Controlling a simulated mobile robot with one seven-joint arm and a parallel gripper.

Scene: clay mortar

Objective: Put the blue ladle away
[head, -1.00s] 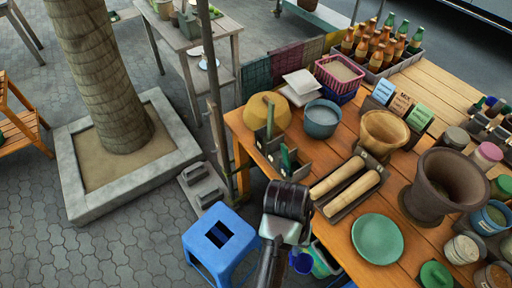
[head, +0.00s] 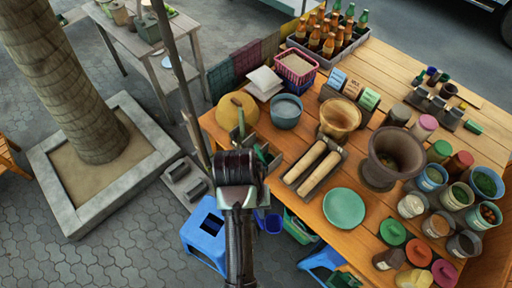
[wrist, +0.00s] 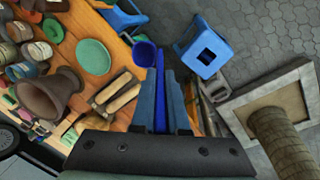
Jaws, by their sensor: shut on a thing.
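My gripper (wrist: 161,88) is shut on the handle of the blue ladle (wrist: 160,75) in the wrist view. The ladle's round bowl (wrist: 145,51) sticks out beyond the fingertips, by the table's edge in the picture. In the head view my wrist hides the fingers, and the bowl (head: 271,222) shows to the right of my arm, in front of the wooden table (head: 310,203). A grey holder with green-handled tools (head: 266,156) stands at the table's near left corner, partly hidden behind my wrist.
A blue stool (head: 205,232) stands on the paving to the left. A rolling-pin tray (head: 313,168), green plate (head: 344,208) and brown mortar (head: 393,155) crowd the table.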

